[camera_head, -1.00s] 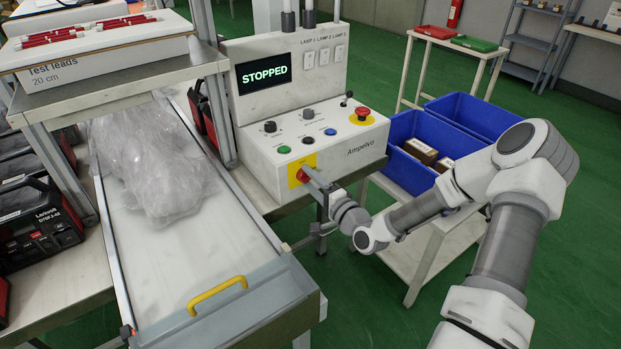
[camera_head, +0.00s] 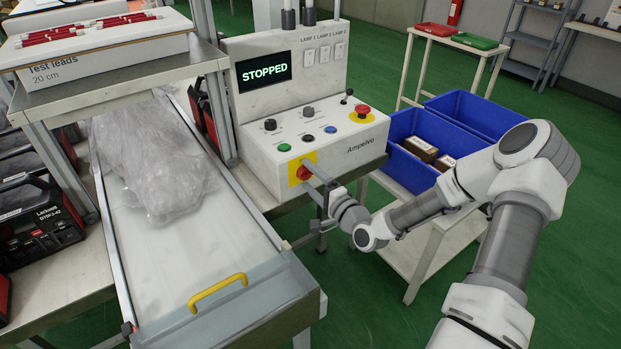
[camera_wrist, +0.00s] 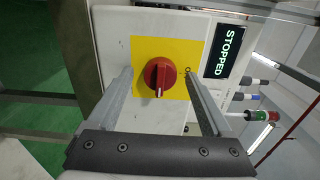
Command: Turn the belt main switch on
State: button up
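The belt main switch (camera_wrist: 158,78) is a red rotary knob on a yellow square plate (camera_wrist: 143,53) on the front of the white control box (camera_head: 350,151). In the wrist view the knob sits between the two fingers of my gripper (camera_wrist: 158,80), with clear room on both sides. My gripper is open, and its fingers point at the plate. In the head view my gripper (camera_head: 318,176) is at the box front, and the red knob (camera_head: 304,172) shows just beyond its fingertips. The display (camera_head: 264,70) reads STOPPED.
A red emergency button (camera_head: 363,111), black knobs and coloured buttons are on the box top. A conveyor (camera_head: 200,250) with a clear plastic bag (camera_head: 150,165) is to the left. Blue bins (camera_head: 408,180) stand on a side table at right.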

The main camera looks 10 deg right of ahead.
jog(key=p+v, duration=0.1)
jog(key=v, duration=1.6)
jog(key=shift+s, duration=0.2)
jog(key=shift+w+p, duration=0.1)
jog(key=shift+p, duration=0.2)
